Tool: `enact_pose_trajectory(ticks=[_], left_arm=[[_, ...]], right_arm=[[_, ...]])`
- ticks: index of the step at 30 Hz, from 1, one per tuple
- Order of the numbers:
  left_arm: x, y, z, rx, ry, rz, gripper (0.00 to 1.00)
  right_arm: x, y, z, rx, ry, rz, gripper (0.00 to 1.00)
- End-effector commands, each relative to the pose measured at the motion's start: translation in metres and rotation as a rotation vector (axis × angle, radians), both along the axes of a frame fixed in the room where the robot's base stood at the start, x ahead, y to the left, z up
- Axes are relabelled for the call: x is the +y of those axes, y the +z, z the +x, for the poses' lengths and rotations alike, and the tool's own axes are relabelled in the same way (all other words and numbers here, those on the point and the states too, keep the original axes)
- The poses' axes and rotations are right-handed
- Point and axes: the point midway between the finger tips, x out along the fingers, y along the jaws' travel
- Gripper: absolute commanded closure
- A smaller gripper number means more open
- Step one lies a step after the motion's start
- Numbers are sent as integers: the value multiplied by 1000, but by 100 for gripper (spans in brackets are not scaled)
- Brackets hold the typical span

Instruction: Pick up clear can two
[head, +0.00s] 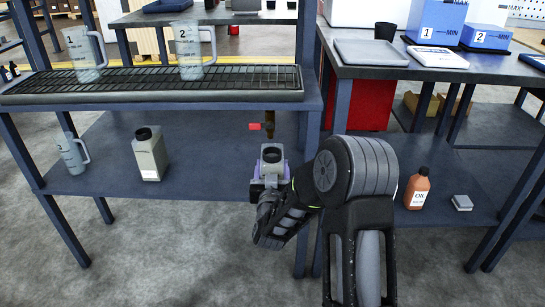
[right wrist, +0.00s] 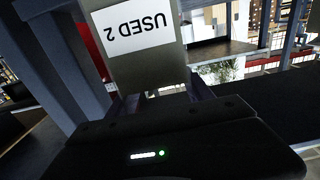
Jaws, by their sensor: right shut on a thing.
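A clear jug marked 2 (head: 188,55) stands upright on the black grating of the upper left bench, with its handle to the right. No gripper is near it. My right gripper (head: 268,186) is shut on a grey-olive can (head: 272,155) in front of the bench's right end. In the right wrist view the same can (right wrist: 150,65) has a white label reading "USED 2", upside down in the picture, and sits between the fingers (right wrist: 155,97). My left gripper is not in view.
Another clear jug (head: 82,55) stands on the grating, and one (head: 72,154) on the lower shelf beside a grey can (head: 149,155). A red-handled tap (head: 262,127) hangs below the bench. An orange oil bottle (head: 417,190) stands on the right lower shelf.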

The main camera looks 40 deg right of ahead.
Motion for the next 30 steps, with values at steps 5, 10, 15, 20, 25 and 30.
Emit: enact_pose_trajectory(ticks=[5,10,15,20,25,30], left_arm=[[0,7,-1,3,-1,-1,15],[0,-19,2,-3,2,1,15],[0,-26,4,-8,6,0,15],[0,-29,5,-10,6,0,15],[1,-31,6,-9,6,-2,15],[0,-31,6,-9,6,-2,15]], right_arm=[[25,2,-31,-4,3,0,100],[48,-5,-59,-11,5,-2,100],[62,1,-76,-6,7,-5,100],[68,1,-85,-6,6,-4,100],[70,2,-91,-6,2,-2,100],[71,2,-93,-5,0,-1,100]])
